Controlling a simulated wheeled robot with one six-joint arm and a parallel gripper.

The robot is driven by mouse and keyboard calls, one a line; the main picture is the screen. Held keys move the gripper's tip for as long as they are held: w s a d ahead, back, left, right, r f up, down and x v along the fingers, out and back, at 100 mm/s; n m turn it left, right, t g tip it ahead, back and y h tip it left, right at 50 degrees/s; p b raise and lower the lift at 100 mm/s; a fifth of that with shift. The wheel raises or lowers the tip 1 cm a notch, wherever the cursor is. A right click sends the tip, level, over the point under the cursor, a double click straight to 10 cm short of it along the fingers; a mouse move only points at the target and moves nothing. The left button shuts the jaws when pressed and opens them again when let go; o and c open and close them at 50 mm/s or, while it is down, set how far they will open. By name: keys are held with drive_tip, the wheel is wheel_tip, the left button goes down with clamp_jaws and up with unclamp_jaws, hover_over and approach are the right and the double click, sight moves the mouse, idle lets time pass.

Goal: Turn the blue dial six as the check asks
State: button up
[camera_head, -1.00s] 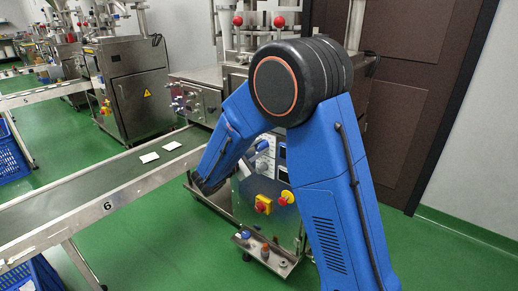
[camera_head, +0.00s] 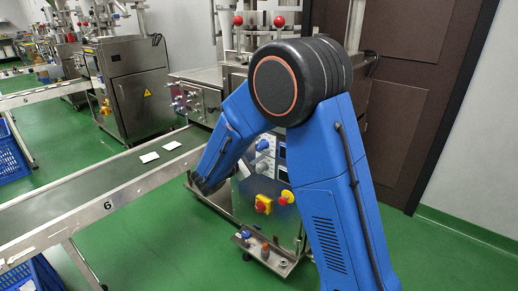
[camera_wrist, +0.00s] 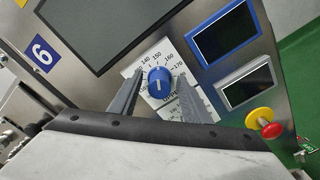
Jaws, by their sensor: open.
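The blue dial (camera_wrist: 159,80) sits on a white scale plate with printed numbers, on a steel panel. I cannot tell how far the fingertips are from the panel. In the head view a blue dial shows small beside my arm (camera_head: 262,144), which hides much of the machine and my gripper.
A blue-framed screen (camera_wrist: 225,33) and a smaller grey-framed screen (camera_wrist: 248,88) are right of the dial. A red button on yellow (camera_wrist: 265,122) is lower right. Conveyor 6 (camera_head: 75,205) carries white packets at the left of the machine.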

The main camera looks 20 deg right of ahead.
drive_tip(key=v, duration=1.7)
drive_tip(key=shift+s, duration=0.1)
drive_tip(key=s+d+r+m+g+y, duration=0.15)
drive_tip(key=s+d+m+g, duration=0.25)
drive_tip(key=s+d, duration=0.45)
drive_tip(key=s+d+m+g+y, duration=0.3)
drive_tip(key=s+d+g, duration=0.25)
drive_tip(key=d, duration=0.65)
drive_tip(key=s+m+t+y, duration=0.3)
drive_tip(key=s+m+y, duration=0.6)
drive_tip(key=s, duration=1)
drive_tip(key=shift+t+y, duration=0.35)
drive_tip(key=shift+y, duration=0.2)
